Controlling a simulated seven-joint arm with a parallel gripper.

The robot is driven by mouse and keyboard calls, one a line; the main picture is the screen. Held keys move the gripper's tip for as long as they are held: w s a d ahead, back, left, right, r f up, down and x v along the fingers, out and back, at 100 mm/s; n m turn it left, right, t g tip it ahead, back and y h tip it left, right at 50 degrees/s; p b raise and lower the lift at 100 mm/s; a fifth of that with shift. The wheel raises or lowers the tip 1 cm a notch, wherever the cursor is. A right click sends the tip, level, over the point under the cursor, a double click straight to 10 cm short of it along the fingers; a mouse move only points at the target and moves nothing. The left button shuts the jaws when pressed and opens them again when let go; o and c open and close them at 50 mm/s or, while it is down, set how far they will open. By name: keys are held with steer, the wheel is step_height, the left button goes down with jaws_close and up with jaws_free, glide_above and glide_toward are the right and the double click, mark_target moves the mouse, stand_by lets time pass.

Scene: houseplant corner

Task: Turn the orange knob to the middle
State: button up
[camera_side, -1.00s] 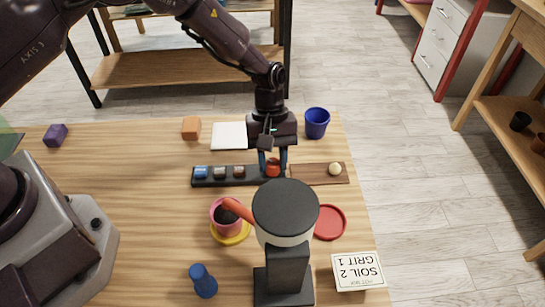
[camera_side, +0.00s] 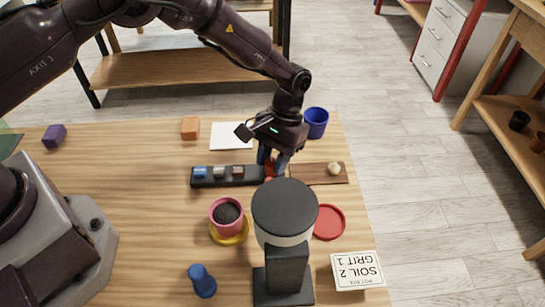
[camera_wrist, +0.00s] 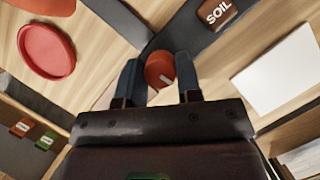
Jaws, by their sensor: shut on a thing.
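The orange knob (camera_side: 270,168) sits at the right end of a dark strip (camera_side: 246,175) on the table. In the wrist view the knob (camera_wrist: 160,69) is round, with a white pointer line on its top. My gripper (camera_side: 272,162) is over it, shut on it, with one dark blue finger on each side. In the side view the fingers and wrist partly cover the knob, so its pointer cannot be read there. Blue, grey and brown blocks (camera_side: 219,171) sit along the strip.
A black-topped post (camera_side: 284,207) stands in front of the knob.

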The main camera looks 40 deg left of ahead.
steer(key=shift+m+y, duration=0.3)
steer(key=shift+m, duration=0.3)
steer(key=o, duration=0.9)
steer(key=v, duration=1.3)
steer(key=shift+s, duration=0.1)
